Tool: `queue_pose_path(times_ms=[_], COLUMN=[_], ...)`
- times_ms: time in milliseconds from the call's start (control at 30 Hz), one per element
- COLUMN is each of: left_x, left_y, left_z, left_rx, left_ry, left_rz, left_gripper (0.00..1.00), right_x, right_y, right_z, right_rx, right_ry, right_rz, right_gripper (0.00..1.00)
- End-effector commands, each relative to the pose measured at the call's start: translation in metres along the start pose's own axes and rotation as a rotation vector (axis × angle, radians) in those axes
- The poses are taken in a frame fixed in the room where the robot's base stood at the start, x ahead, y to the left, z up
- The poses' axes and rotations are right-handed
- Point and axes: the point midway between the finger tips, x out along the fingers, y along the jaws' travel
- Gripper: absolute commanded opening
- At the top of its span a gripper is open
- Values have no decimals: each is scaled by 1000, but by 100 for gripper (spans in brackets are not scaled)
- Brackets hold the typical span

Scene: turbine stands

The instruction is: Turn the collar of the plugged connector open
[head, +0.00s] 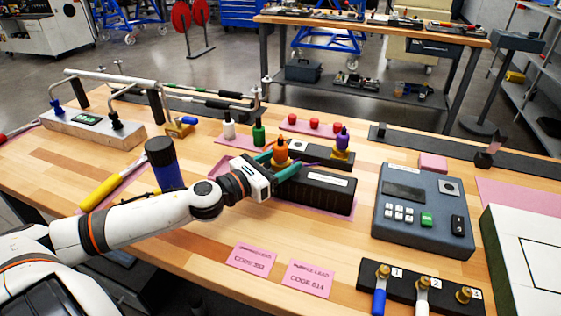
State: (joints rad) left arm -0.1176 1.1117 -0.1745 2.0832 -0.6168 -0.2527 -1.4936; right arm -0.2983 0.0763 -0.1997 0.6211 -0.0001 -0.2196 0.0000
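An orange connector (281,148) stands upright in the row behind the black box. My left gripper (280,159) reaches it from the left, its teal fingers on either side of the connector's lower part. Its collar is mostly hidden by the fingers, and I cannot tell whether they touch it. A purple connector (342,138) with a brass collar (342,154) stands to the right. A white connector (228,125) and a green connector (259,134) stand to the left. My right gripper is not in view.
The black box (318,190) lies just under my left gripper. A grey keypad unit (422,205) stands to the right. A block with brass sockets (423,284) is at the front right. A blue-black cylinder (164,164) stands near my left arm. Pink code cards (308,277) lie in front.

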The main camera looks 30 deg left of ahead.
Motion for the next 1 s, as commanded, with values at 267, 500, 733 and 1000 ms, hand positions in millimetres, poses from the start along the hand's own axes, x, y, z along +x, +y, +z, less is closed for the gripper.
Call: queue_pose_path(times_ms=[267,500,733,1000], left_x=[0,0,0,1], left_y=[0,0,2,2], left_z=[0,-3,-7,-7], left_rx=[0,-1,-6,-8], left_ry=[0,1,1,0], left_rz=[0,-28,-144,-371], left_gripper=[17,17,17,17], right_x=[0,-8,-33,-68], right_y=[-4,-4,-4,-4], right_z=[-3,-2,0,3], right_rx=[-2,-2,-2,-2], right_ry=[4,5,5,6], right_rz=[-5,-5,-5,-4], right_gripper=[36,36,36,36])
